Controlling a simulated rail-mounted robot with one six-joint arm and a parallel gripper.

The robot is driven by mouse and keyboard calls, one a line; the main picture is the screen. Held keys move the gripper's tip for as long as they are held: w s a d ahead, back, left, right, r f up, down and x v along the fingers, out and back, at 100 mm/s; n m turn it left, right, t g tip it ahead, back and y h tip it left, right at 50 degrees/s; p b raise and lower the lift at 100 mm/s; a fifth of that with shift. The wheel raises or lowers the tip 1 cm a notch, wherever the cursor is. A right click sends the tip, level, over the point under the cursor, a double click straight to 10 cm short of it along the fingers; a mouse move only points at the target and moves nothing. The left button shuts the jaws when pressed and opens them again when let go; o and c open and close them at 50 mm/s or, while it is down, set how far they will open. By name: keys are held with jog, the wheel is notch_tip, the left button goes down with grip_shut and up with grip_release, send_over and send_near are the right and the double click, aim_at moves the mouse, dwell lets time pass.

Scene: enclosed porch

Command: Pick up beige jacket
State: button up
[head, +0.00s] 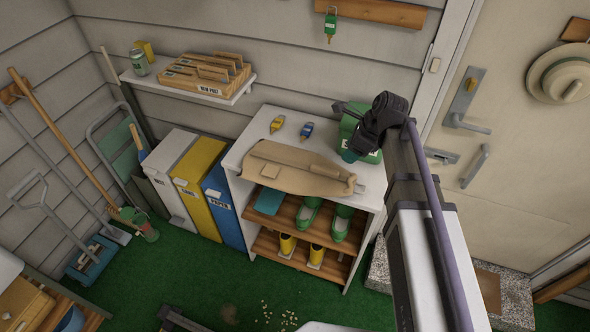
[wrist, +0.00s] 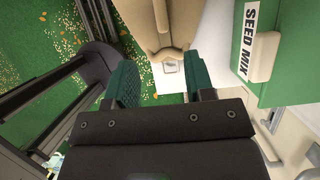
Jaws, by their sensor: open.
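The beige jacket (head: 295,168) lies spread on the white top of a shelf unit in the head view, partly over the front edge. In the wrist view, part of the jacket (wrist: 158,25) shows ahead of the fingers, with a small pale patch on it. My gripper (wrist: 163,80) is open, with nothing between its green-padded fingers. In the head view it is at the right, behind the jacket's right end and over the green seed box, apart from the jacket.
The green seed mix box (wrist: 280,60) stands close at the gripper's right in the wrist view. A yellow and a blue small item (head: 306,130) lie behind the jacket. A wall shelf (head: 190,86) holds a wooden sorter.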

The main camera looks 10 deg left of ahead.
jog(key=b, duration=0.5)
send_over(332, 171)
jog(key=d, duration=0.3)
jog(key=f, duration=0.5)
jog(key=shift+s+f, duration=0.15)
jog(key=shift+s, duration=0.15)
jog(key=shift+a+f, duration=0.15)
jog(key=shift+a, duration=0.05)
jog(key=b+x, duration=0.5)
jog(key=shift+w+d+f, duration=0.1)
jog(key=shift+w, duration=0.05)
jog(key=shift+r+p, duration=0.25)
jog(key=shift+p, duration=0.05)
jog(key=shift+c, duration=0.3)
grip_shut()
